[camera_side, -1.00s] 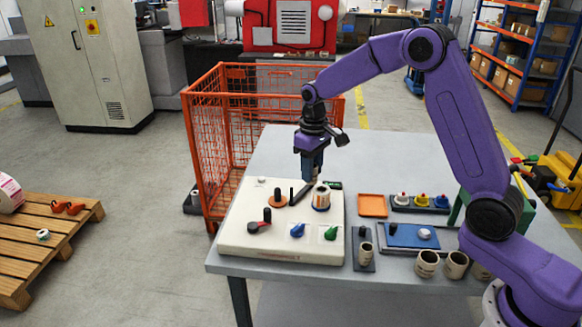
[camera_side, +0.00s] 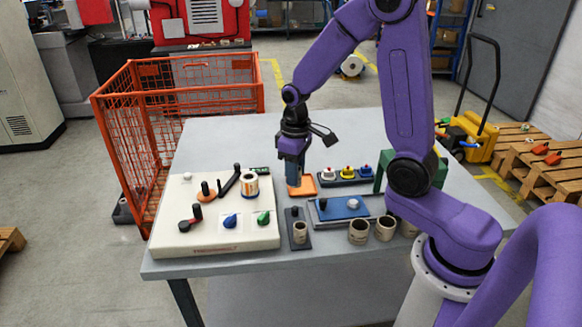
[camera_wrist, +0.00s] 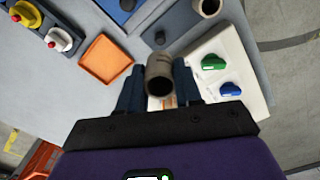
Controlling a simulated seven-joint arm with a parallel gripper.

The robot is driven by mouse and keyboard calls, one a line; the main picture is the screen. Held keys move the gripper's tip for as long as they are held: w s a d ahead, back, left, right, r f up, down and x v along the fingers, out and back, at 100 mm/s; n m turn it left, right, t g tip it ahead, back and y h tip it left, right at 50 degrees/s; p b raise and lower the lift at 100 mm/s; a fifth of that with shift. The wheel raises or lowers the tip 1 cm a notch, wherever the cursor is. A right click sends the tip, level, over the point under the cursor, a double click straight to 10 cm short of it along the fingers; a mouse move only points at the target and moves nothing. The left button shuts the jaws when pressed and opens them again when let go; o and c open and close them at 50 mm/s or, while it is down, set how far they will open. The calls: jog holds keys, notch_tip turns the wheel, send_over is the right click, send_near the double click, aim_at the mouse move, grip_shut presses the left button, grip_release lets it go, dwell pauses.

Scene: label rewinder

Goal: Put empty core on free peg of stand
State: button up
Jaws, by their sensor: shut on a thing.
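My gripper (camera_side: 294,184) is shut on a grey-brown empty core (camera_wrist: 159,75), which sits between the fingers in the wrist view. In the side view the fingers hide the core. They hang beside the orange tray, behind the stand. The dark stand (camera_side: 303,243) is on the table right of the white rewinder panel. Its near peg carries a core (camera_side: 300,232); its far peg (camera_side: 294,211) is bare. The wrist view shows this free peg (camera_wrist: 160,38) just beyond the held core, apart from it.
The white rewinder panel (camera_side: 215,239) bears a label roll (camera_side: 251,184), a black arm and green and blue knobs. Right of the stand are a blue plate (camera_side: 330,209) and loose cores (camera_side: 359,231). An orange tray (camera_side: 308,185) and a button box (camera_side: 345,178) are behind.

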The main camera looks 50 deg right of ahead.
aim_at(295, 207)
jog(key=shift+f, duration=5.15)
jog(key=shift+r, duration=0.15)
jog(key=o, duration=0.8)
jog(key=shift+o, duration=0.2)
jog(key=shift+s+d, duration=0.55)
jog(key=shift+d, duration=0.5)
jog(key=shift+s+d, duration=0.55)
jog(key=shift+d, duration=0.45)
jog(key=shift+s+d, duration=0.55)
jog(key=shift+d, duration=0.5)
